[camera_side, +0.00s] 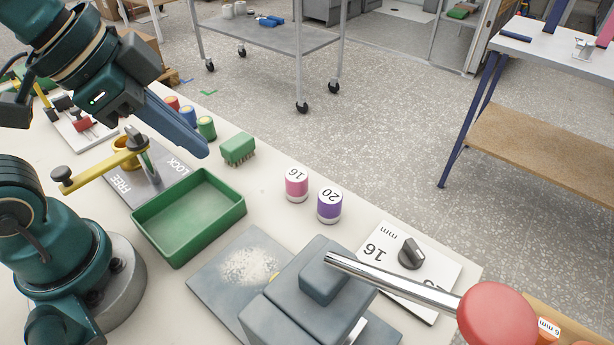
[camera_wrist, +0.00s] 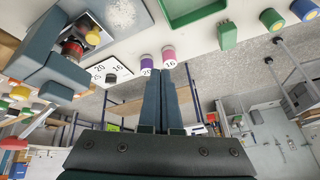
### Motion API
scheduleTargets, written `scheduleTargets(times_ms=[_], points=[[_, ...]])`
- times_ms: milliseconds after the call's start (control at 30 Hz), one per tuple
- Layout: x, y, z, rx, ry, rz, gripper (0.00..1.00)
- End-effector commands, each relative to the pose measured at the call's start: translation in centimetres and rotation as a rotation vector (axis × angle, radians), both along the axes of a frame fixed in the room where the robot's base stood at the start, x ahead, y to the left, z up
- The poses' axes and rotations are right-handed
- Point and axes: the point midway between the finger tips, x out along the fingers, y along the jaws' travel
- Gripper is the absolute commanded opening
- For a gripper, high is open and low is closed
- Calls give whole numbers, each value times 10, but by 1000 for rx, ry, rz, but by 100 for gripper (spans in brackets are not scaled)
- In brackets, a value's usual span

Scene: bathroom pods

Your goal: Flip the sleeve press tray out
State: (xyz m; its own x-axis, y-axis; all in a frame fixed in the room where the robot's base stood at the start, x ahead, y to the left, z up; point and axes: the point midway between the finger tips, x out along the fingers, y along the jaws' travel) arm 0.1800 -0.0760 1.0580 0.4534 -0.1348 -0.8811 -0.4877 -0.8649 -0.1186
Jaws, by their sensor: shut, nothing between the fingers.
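The grey sleeve press (camera_side: 290,310) stands at the bottom of the side view, with a chrome lever (camera_side: 395,280) ending in a red knob (camera_side: 497,315). It also shows at the upper left of the wrist view (camera_wrist: 52,70), with a red ring (camera_wrist: 72,48) and a yellow piece (camera_wrist: 92,38) at its face. I cannot make out a separate press tray; the press body hides much of that area in the side view. My gripper (camera_side: 203,151) is shut and empty, raised over the table's back part, well apart from the press. Its fingers also show in the wrist view (camera_wrist: 165,78).
A green open tray (camera_side: 150,240) and a yellow lever (camera_side: 95,175) on a FREE/LOCK plate (camera_side: 165,183) lie left of the press. A green brush (camera_side: 238,148), pink cup (camera_side: 297,186), purple cup (camera_side: 330,206) and dial plate (camera_side: 375,245) line the far side.

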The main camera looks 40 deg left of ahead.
Motion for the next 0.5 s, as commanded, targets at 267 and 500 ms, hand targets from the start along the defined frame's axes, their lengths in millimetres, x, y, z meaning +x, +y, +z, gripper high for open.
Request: scheduleTargets(times_ms=[267, 500], points=[[12, -75, -5, 43, 68, -564, 0], [2, -118, -23, 37, 147, -776, 0]])
